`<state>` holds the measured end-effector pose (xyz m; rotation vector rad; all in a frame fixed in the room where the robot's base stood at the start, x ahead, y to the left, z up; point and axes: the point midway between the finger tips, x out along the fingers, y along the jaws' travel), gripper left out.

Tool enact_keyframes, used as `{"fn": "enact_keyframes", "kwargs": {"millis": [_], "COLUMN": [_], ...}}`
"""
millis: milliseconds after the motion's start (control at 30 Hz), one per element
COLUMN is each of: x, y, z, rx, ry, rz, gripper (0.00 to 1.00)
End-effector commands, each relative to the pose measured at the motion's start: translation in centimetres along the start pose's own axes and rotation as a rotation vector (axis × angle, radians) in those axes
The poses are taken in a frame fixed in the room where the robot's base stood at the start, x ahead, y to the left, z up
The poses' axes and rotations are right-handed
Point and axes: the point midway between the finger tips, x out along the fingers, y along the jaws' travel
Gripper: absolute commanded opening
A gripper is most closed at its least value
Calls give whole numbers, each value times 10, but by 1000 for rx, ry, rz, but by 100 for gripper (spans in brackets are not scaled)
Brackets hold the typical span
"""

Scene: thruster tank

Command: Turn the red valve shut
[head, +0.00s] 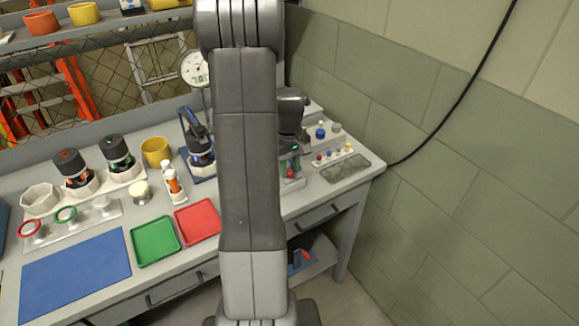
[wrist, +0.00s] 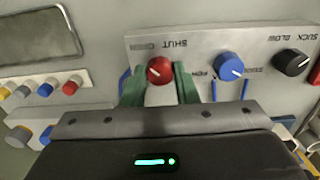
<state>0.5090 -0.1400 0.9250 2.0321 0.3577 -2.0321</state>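The red valve (wrist: 159,70) is a small round knob on a pale panel (wrist: 205,52) in the wrist view. The labels OPEN and SHUT stand by it, upside down in this view. A small pale mark shows on the knob; its direction is hard to read. My gripper (wrist: 160,80) has one green finger on each side of the knob, close against it with no clear gap, and looks shut on it. In the head view my gripper (head: 290,152) is partly hidden behind my arm, with the valve's red showing just below.
A blue knob (wrist: 228,67) and a black knob (wrist: 291,62) share the panel. Several coloured pegs (wrist: 69,88) and a grey tray (wrist: 38,35) lie beside it. In the head view, red (head: 198,220) and green (head: 155,241) trays and a blue mat (head: 75,272) lie on the bench.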

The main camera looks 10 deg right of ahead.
Motion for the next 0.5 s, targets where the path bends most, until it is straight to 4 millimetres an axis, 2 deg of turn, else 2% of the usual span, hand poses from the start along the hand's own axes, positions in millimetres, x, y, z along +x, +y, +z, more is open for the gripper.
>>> {"fn": "enact_keyframes", "kwargs": {"millis": [267, 500], "x": [0, 0], "y": [0, 0], "z": [0, 0], "rx": [32, 161], "ry": [0, 0], "rz": [1, 1], "gripper": [4, 4]}}
